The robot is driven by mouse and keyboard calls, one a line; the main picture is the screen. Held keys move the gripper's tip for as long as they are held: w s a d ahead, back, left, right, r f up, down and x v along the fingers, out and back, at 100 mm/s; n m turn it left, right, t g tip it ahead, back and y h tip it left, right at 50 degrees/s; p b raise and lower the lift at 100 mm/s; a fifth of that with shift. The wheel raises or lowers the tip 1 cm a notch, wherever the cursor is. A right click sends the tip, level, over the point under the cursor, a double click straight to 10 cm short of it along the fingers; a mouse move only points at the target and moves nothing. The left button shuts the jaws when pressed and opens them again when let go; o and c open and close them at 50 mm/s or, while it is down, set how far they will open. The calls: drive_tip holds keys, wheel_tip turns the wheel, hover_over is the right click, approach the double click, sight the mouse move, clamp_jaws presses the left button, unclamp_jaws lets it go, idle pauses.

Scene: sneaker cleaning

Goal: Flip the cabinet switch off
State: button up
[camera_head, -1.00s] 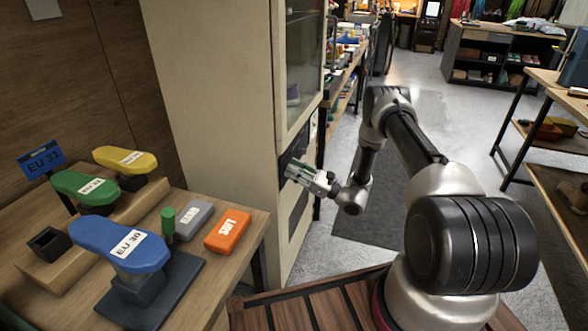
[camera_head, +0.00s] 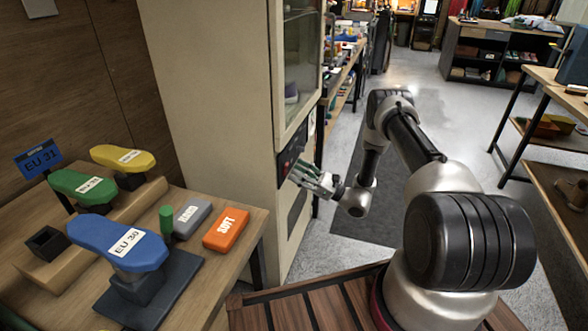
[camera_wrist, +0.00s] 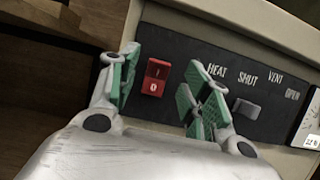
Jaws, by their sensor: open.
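The cabinet (camera_head: 215,90) is tall and cream, with a glass door and a black control panel (camera_head: 290,152) on its front. In the wrist view the panel holds a red rocker switch (camera_wrist: 154,78) marked "I" above and "0" below. My gripper (camera_wrist: 160,90) is open, with green-padded fingers on either side of the switch in that view. Whether a finger touches the switch or panel cannot be told. In the head view my gripper (camera_head: 306,176) is close in front of the panel, and the switch is too small to make out there.
A grey vent slider (camera_wrist: 246,109) is right of the switch, under "SHUT", "VENT" and "OPEN" lettering. A white display (camera_wrist: 309,125) is at the panel's right. The wooden table (camera_head: 225,262) at left holds coloured shoe forms and an orange block (camera_head: 226,229).

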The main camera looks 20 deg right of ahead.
drive_tip(key=v, duration=0.9)
drive_tip(key=shift+d, duration=0.15)
drive_tip(key=shift+s, duration=0.15)
